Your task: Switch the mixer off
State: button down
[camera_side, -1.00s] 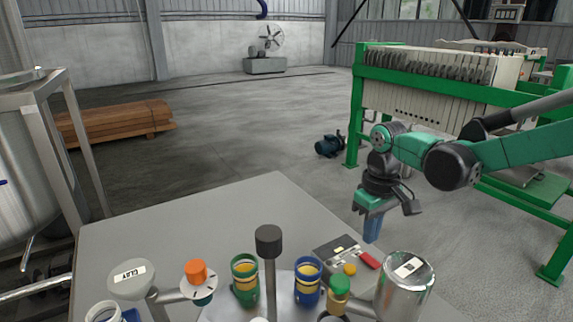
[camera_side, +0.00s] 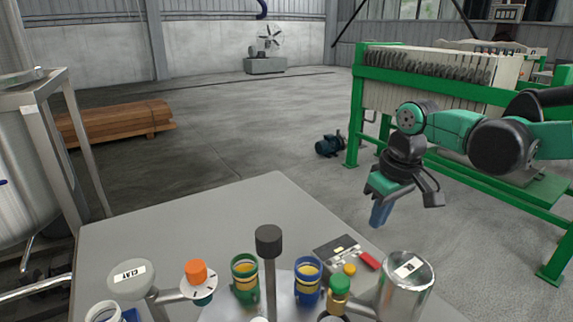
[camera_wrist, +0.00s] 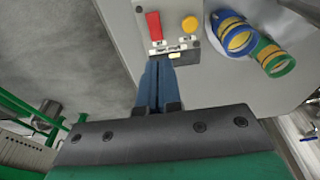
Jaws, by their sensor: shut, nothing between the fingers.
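My gripper (camera_side: 380,217) is shut and empty, its blue fingers pointing down, above and behind the control panel (camera_side: 336,250) on the grey table. The fingers also show in the wrist view (camera_wrist: 158,66), their tips overlapping the panel's dark edge. The panel has a red switch (camera_side: 369,261) and a yellow knob (camera_side: 349,269); the wrist view shows the red switch (camera_wrist: 153,26) and yellow knob (camera_wrist: 190,23) just beyond the fingertips. I cannot tell the switch's position. A silver, labelled cylinder (camera_side: 402,290) stands right of the panel.
A blue-and-yellow cup (camera_side: 307,285), a green-and-yellow cup (camera_side: 245,285), a green knob (camera_side: 340,285) and a black-capped post (camera_side: 268,242) stand near the panel. An orange knob (camera_side: 196,271) is at left. The back of the grey table (camera_side: 240,205) is clear.

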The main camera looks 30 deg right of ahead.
jog(key=shift+s+a+r+t, duration=0.1)
jog(key=shift+s+a+t, duration=0.1)
jog(key=shift+s+t, duration=0.5)
jog(key=shift+s+a+f+t, duration=0.1)
jog(key=shift+s+a+t, duration=0.15)
jog(key=shift+t, duration=0.8)
jog(key=shift+s+a+r+t, duration=0.15)
jog(key=shift+s+t, duration=0.4)
jog(key=shift+t, duration=0.3)
notch_tip(320, 180, up, 6)
jog(key=n+g, duration=0.7)
jog(key=n, duration=1.1)
send_over(374, 264)
jog(key=shift+w, duration=0.15)
jog(key=shift+f, duration=0.2)
notch_tip(374, 264, down, 14)
jog(key=shift+r, duration=0.1)
